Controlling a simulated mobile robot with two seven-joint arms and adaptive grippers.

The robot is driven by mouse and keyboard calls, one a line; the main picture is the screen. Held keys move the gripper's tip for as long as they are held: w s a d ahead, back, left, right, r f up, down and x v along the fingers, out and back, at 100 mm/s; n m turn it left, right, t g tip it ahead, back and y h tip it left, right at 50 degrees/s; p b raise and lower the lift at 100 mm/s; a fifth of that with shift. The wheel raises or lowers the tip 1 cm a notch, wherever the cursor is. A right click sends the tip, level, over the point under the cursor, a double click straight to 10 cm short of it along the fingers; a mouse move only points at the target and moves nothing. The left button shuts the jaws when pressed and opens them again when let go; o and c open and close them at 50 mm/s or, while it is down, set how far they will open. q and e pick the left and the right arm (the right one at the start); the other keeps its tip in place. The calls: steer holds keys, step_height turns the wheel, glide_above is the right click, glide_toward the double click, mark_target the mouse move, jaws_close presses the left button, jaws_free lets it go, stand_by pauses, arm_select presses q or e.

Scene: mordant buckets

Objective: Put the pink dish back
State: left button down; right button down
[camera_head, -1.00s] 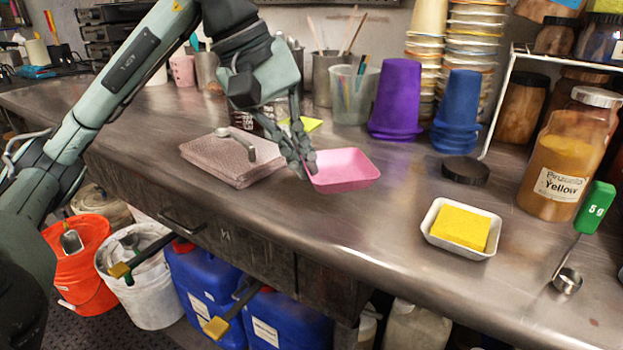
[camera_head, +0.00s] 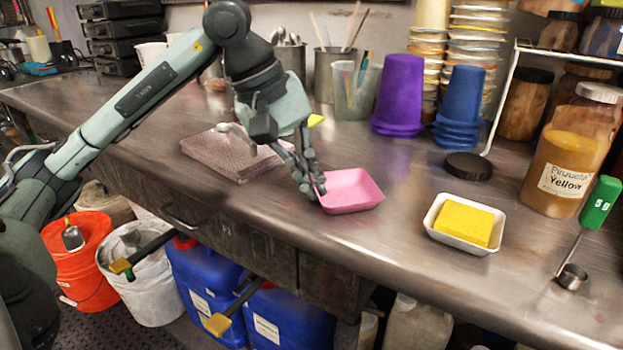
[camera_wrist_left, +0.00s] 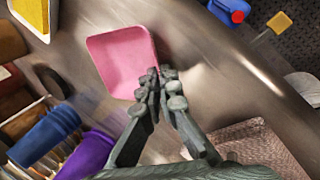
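The pink dish (camera_head: 352,190) is a shallow square dish at the middle of the metal worktop, level and empty. It also shows in the left wrist view (camera_wrist_left: 120,60). My left gripper (camera_head: 312,188) is at the dish's left edge, fingers pointing down. In the left wrist view its fingertips (camera_wrist_left: 161,78) are close together with the dish's rim between them. The fingers hide that piece of rim. The dish is at or very slightly above the worktop; I cannot tell if it touches. My right gripper is in neither view.
A white dish (camera_head: 430,222) with a yellow sponge (camera_head: 463,222) sits to the right. Purple cups (camera_head: 400,95), blue cups (camera_head: 460,105) and a black lid (camera_head: 467,166) stand behind. Bare worktop lies between the two dishes.

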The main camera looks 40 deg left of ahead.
arm_select(q)
steer(key=c, duration=2)
jaws_free()
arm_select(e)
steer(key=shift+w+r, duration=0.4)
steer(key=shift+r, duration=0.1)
arm_select(q)
steer(key=shift+r, duration=0.2)
steer(key=shift+a+r, duration=0.15)
steer(key=shift+r, duration=0.2)
steer(key=p+v, duration=0.1)
steer(key=v, duration=1)
steer(key=shift+s, duration=0.15)
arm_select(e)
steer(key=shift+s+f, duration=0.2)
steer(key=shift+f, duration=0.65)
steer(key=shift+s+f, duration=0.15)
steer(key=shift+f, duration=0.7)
